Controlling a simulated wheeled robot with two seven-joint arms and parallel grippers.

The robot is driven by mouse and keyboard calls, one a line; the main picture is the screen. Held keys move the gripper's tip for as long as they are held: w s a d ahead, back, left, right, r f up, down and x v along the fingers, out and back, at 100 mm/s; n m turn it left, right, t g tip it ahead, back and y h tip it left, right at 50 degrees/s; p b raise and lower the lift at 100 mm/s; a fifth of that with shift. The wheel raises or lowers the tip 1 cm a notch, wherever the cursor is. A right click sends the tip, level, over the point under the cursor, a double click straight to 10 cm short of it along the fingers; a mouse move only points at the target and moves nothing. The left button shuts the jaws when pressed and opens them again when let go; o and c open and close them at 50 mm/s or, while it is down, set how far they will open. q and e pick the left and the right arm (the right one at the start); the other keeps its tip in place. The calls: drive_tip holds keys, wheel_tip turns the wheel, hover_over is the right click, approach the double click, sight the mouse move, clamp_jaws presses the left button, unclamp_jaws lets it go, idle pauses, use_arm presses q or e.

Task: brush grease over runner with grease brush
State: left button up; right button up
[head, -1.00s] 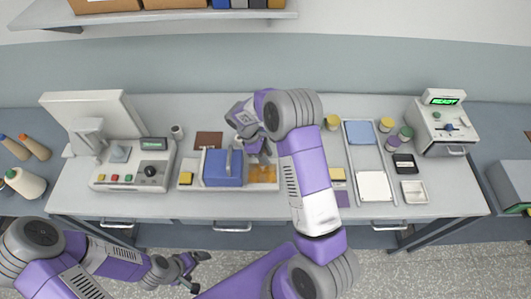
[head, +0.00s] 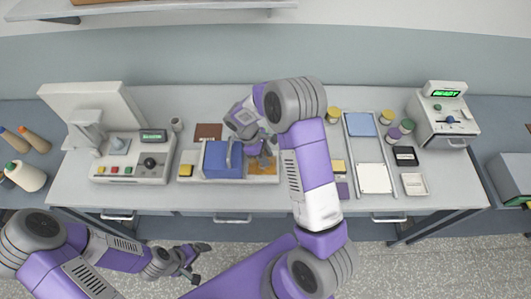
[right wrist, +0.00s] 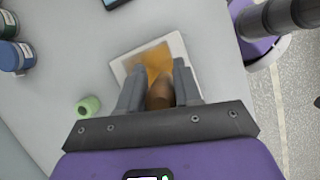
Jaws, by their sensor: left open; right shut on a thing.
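My right gripper (head: 263,150) is over the right end of the low pale tray (head: 281,172) on the bench. In the right wrist view my right gripper (right wrist: 160,88) is shut on a brown, rounded piece, the visible part of the grease brush (right wrist: 160,96). Its bristle end is hidden. Just beyond it lies an amber patch (right wrist: 155,60) on a pale plate, apparently the greased runner surface; I cannot tell whether the brush touches it. My left gripper (head: 196,260) is open and empty, low in front of the bench.
A blue block with a handle (head: 222,160) stands left of the amber patch. A grey control unit (head: 130,160) is further left.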

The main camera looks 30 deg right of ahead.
drive_tip(key=shift+s+a+f, duration=0.1)
drive_tip(key=shift+s+a, duration=0.15)
drive_tip(key=shift+s, duration=0.2)
wheel_tip(320, 180, up, 5)
drive_tip(key=p, duration=0.3)
drive_tip(key=shift+w+f, duration=0.1)
drive_tip(key=shift+f, duration=0.1)
